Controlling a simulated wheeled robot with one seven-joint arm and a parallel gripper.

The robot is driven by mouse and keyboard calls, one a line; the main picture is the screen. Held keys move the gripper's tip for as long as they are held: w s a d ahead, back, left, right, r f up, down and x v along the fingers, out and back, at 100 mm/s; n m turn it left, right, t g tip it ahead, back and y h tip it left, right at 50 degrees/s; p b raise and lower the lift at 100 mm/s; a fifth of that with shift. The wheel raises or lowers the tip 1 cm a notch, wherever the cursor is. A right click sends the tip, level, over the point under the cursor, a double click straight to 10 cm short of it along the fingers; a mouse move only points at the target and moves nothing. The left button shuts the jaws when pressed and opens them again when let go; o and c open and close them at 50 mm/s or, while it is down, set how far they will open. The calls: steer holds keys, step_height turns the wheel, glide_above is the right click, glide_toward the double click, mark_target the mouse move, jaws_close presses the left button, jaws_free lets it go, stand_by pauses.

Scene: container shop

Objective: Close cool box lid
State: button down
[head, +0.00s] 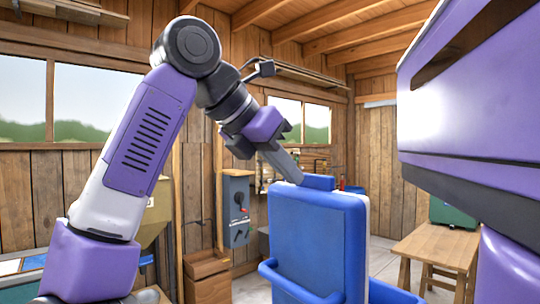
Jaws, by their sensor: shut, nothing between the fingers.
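The blue cool box lid (316,240) stands upright in the head view, with a white edge along its right side and a small raised tab on top. The blue cool box (395,293) shows only in part, low in the picture around the lid's foot; most of it is out of frame. My gripper (295,177) is shut and empty. Its grey fingers point down to the right and end at the top left edge of the lid, near the tab. I cannot tell whether they touch it or are just behind it.
A wooden table (435,245) with a green case (455,212) stands at the right. A grey switch box (236,208) hangs left of the lid, above a wooden crate (207,278). Bare floor (382,258) shows between lid and table.

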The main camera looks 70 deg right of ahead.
steer(key=shift+s+d+r, duration=0.1)
steer(key=shift+s+d, duration=0.5)
steer(key=shift+d, duration=0.25)
